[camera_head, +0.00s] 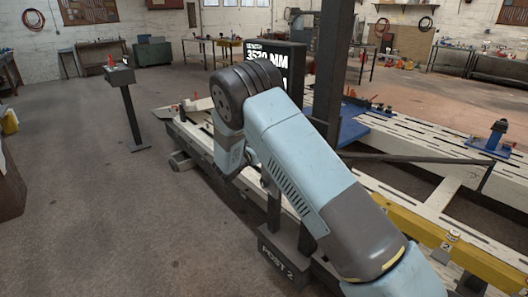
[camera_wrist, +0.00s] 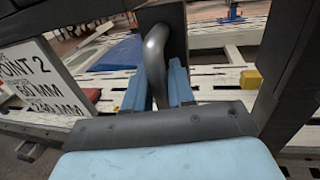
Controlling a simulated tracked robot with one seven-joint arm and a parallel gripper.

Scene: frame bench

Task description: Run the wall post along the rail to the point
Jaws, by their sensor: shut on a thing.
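My gripper (camera_wrist: 157,88) has its two blue fingers on either side of a grey curved handle (camera_wrist: 156,45) and is shut on it. The handle joins a dark upright (camera_wrist: 177,22), which I take to be the wall post. In the head view my arm hides the gripper and handle. A tall dark post (camera_head: 335,65) rises behind my arm there; a base marked POST 2 (camera_head: 284,252) sits low beside the bench. A white sign reading POINT 2 (camera_wrist: 38,82), with figures in MM, stands left of the gripper in the wrist view.
The slotted pale bench (camera_head: 420,140) runs behind my arm, with a yellow beam (camera_head: 440,238) along its near right side. A black LENGTH display (camera_head: 292,58) stands behind. A small pedestal (camera_head: 127,100) stands at left. The grey floor at left is mostly clear.

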